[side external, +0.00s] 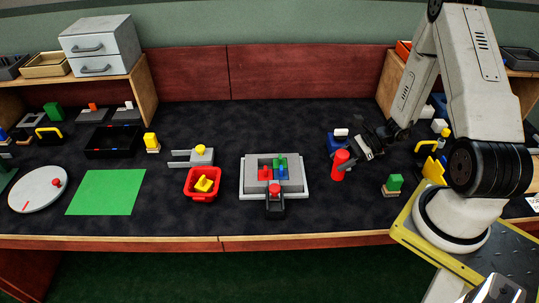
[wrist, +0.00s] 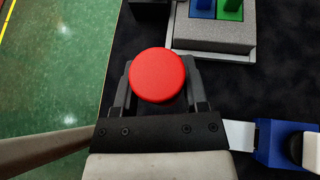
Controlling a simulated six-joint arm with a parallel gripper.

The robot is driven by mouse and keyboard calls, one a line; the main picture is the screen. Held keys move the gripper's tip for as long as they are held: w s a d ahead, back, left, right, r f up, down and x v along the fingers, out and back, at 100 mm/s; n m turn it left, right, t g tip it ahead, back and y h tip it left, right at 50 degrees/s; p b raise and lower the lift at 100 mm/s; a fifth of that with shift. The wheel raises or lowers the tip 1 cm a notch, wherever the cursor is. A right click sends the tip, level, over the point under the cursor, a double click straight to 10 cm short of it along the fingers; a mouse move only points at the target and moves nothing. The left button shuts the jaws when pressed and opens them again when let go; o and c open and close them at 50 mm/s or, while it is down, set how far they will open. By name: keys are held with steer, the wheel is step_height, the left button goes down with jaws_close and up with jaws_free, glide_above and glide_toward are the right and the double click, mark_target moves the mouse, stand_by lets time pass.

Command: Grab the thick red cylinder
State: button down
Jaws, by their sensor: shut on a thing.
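The thick red cylinder (side external: 340,165) stands upright on the dark table, right of the grey fixture, in the side view. Its round top (wrist: 157,75) fills the space between the fingers in the wrist view. My gripper (side external: 352,160) reaches it from the right and is shut on it, with one finger on each side.
The grey fixture (side external: 249,188) with red, blue and green pieces is left of the cylinder. A blue block (side external: 334,143) with a white piece sits just behind. The table's front edge (side external: 330,237) is near.

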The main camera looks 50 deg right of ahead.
steer(key=shift+r, duration=1.2)
steer(key=shift+r, duration=0.1)
